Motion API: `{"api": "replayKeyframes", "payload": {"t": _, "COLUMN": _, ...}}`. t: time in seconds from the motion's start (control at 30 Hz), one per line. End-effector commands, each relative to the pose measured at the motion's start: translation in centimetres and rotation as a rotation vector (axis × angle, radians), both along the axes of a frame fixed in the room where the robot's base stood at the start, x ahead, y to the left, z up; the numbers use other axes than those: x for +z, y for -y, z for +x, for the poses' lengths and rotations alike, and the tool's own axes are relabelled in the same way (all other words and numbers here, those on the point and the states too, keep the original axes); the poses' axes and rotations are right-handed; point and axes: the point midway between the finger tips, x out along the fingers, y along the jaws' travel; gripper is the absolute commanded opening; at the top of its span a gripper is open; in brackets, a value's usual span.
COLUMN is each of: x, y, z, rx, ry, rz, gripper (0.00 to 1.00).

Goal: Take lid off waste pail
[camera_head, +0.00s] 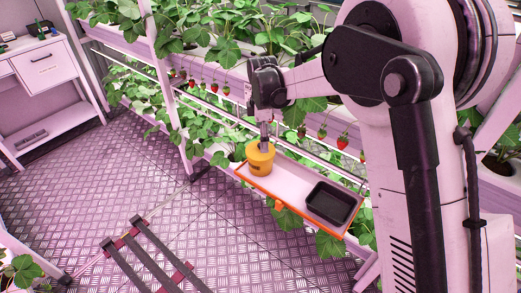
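The waste pail (260,163) is a small yellow-orange tub at the left end of an orange-rimmed tray. A yellow top, seemingly its lid (259,149), shows at its upper end. My gripper (264,146) points down right over the pail, with its tip at or touching the top. The gripper is small and dark here, and I cannot tell whether its fingers are open or closed on the lid.
The tray (285,206) also bears a black empty-looking punnet (332,204) at its right. Strawberry racks (208,68) with leaves and hanging red berries (342,141) stand close behind. Floor rails (150,262) and a white cabinet (42,68) are at the left.

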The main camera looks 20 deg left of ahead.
Motion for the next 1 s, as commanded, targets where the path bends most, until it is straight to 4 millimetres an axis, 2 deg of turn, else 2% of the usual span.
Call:
{"api": "replayKeyframes", "payload": {"t": 0.17, "x": -1.3, "y": -0.3, "z": -0.1, "rx": 0.0, "ry": 0.0, "rz": 0.0, "gripper": 0.89}}
{"api": "replayKeyframes", "payload": {"t": 0.4, "x": -4.6, "y": -0.5, "z": -0.2, "rx": 0.0, "ry": 0.0, "rz": 0.0, "gripper": 0.89}}
{"api": "replayKeyframes", "payload": {"t": 0.67, "x": -5.1, "y": -0.5, "z": -0.2, "rx": 0.0, "ry": 0.0, "rz": 0.0, "gripper": 0.89}}
{"api": "replayKeyframes", "payload": {"t": 0.77, "x": -5.1, "y": -0.5, "z": -0.2, "rx": 0.0, "ry": 0.0, "rz": 0.0, "gripper": 0.78}}
{"api": "replayKeyframes", "payload": {"t": 1.0, "x": -5.1, "y": -0.5, "z": -0.2, "rx": 0.0, "ry": 0.0, "rz": 0.0, "gripper": 0.46}}
